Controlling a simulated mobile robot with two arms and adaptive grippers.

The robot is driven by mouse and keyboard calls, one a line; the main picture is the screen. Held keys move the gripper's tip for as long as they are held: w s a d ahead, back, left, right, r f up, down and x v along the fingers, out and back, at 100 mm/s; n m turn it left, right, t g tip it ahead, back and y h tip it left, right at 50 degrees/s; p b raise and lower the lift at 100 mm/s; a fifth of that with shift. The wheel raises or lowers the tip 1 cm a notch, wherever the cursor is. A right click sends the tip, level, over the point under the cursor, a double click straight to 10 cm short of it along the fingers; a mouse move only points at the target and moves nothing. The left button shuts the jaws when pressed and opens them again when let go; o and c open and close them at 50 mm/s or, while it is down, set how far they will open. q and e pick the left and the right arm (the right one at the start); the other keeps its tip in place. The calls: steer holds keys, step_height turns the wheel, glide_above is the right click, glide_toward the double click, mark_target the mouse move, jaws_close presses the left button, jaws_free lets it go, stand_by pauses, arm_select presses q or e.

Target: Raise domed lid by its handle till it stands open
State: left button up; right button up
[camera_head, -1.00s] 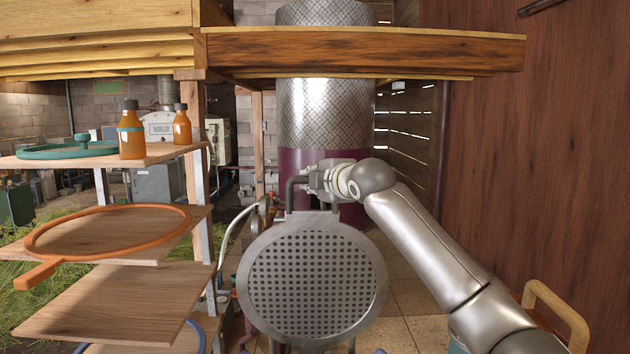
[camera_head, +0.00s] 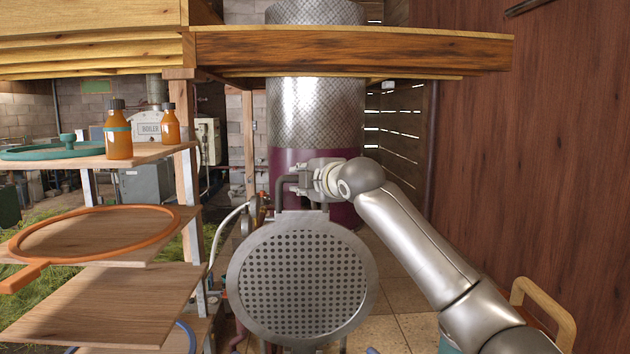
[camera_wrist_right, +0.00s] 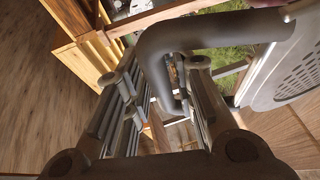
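The lid (camera_head: 302,282) shows as a round grey metal disc, its perforated face toward me, standing steeply upright in the head view. Its edge also shows at the right of the right wrist view (camera_wrist_right: 292,75). A bent dark grey tube handle (camera_head: 282,187) rises at its top. In the right wrist view the handle (camera_wrist_right: 190,32) curves down between the fingers of my right gripper (camera_wrist_right: 163,80). The gripper (camera_head: 305,178) appears shut on it at its upper bend; the finger contact is partly hidden. My left gripper is not in view.
Wooden shelves at left hold an orange ring-shaped piece with a handle (camera_head: 95,262), amber bottles (camera_head: 118,140) and a green lid-like piece (camera_head: 50,152). A thick wooden beam (camera_head: 350,50) crosses above. A tall metal column (camera_head: 315,110) stands behind. A brown wall (camera_head: 540,170) closes the right.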

steer(key=v, duration=1.1)
steer(key=shift+s+d, duration=0.15)
steer(key=shift+s, duration=0.15)
steer(key=shift+r, duration=0.1)
